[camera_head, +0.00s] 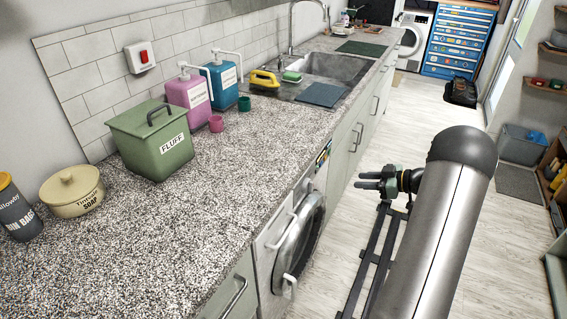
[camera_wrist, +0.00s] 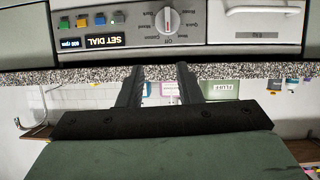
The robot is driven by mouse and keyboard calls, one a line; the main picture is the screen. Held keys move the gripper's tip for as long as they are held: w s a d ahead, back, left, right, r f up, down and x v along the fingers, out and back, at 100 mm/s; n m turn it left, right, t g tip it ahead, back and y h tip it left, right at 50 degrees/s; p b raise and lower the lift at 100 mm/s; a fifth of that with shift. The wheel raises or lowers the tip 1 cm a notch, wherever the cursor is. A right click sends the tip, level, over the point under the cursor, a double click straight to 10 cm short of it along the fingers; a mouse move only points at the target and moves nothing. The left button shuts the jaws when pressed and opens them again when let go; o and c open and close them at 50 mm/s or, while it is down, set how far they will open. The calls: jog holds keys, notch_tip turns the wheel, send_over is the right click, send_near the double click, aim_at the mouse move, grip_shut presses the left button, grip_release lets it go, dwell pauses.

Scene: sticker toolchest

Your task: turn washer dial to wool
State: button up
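The washer (camera_head: 297,232) is built in under the counter, with its round door facing the aisle. In the upside-down wrist view its control panel (camera_wrist: 230,34) shows a round grey-white dial (camera_wrist: 168,19) ringed by small labels, including Off. The other labels are too small to read surely, and I cannot tell the dial's setting. A dark display (camera_wrist: 104,40) reads SET DIAL. My gripper (camera_head: 370,181) is in the aisle in front of the washer, apart from it. In the wrist view my gripper (camera_wrist: 159,68) has its two dark fingers spread, with nothing between them.
The speckled counter (camera_head: 250,150) runs above the washer and overhangs its front. A green FLUFF box (camera_head: 152,140), pink and teal dispensers (camera_head: 189,100) and a sink (camera_head: 335,68) are on it. The washer door handle (camera_head: 290,283) sticks out. The aisle floor (camera_head: 420,105) is mostly clear.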

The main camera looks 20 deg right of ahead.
jog(key=s, duration=0.1)
jog(key=p, duration=0.1)
send_near(312, 182)
jog(key=shift+g, duration=0.3)
jog(key=x, duration=0.8)
jog(key=shift+w+r, duration=0.1)
jog(key=shift+r, duration=0.05)
grip_shut()
